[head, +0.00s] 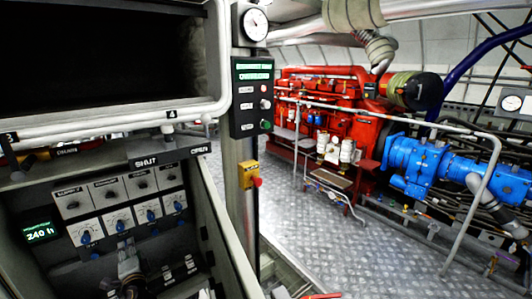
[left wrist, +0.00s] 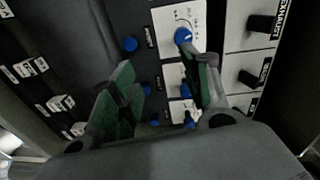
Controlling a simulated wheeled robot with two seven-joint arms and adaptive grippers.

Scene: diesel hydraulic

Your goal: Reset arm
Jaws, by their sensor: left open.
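My left gripper (head: 128,262) is low in the head view, in front of a control panel with grey plates and blue knobs (head: 121,225). In the left wrist view my left gripper (left wrist: 166,72) is open, with its green-padded fingers apart. A white plate with a blue knob (left wrist: 183,36) lies beyond the fingertips, near the right finger. More blue knobs show between the fingers, and nothing is held. Whether a finger touches the panel I cannot tell. My right gripper is not in view.
A lit green display (head: 41,232) is left of the knobs. A dark-screened housing (head: 110,60) overhangs the panel. A post carries a gauge (head: 255,24) and a yellow box with a red button (head: 249,175). A red engine (head: 320,110) and blue machine (head: 415,160) stand beyond open floor (head: 300,220).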

